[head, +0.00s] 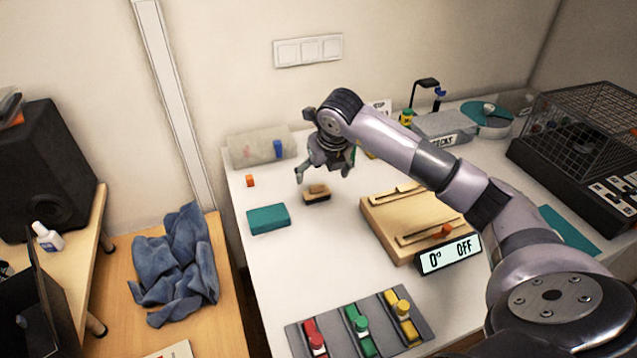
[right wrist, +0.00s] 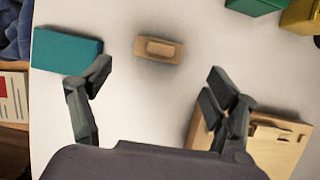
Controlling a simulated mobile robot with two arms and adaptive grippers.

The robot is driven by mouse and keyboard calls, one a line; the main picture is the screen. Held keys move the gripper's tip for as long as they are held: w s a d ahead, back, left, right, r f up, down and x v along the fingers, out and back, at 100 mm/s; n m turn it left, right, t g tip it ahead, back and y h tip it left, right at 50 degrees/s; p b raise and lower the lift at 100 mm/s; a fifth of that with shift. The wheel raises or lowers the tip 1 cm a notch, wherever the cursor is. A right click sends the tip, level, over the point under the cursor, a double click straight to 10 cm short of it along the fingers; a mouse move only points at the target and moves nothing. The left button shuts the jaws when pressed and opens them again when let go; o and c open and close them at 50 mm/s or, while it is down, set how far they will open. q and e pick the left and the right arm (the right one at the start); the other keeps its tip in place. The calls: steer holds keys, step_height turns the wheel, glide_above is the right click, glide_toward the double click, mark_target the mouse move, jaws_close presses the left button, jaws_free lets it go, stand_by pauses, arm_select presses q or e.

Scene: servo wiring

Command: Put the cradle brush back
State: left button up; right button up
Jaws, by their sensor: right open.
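The brush (head: 317,194), a small wooden block with a raised grip and dark bristles below, lies on the white table. In the right wrist view the brush (right wrist: 158,48) lies ahead of and between my finger lines, apart from both fingers. My right gripper (head: 323,174) is open and empty, pointing down just above and behind the brush; its spread fingers also show in the right wrist view (right wrist: 157,80). A wooden board (head: 385,217) with slotted strips stands to the right of the brush. My left gripper is not in view.
A teal block (head: 268,219) lies left of the brush, and a small orange block (head: 250,181) behind it. An angle display (head: 449,255) reading "0° OFF" stands before the board. A grey panel (head: 335,335) with coloured levers is in front. The table between is clear.

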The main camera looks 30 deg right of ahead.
steer(key=shift+v, duration=1.6)
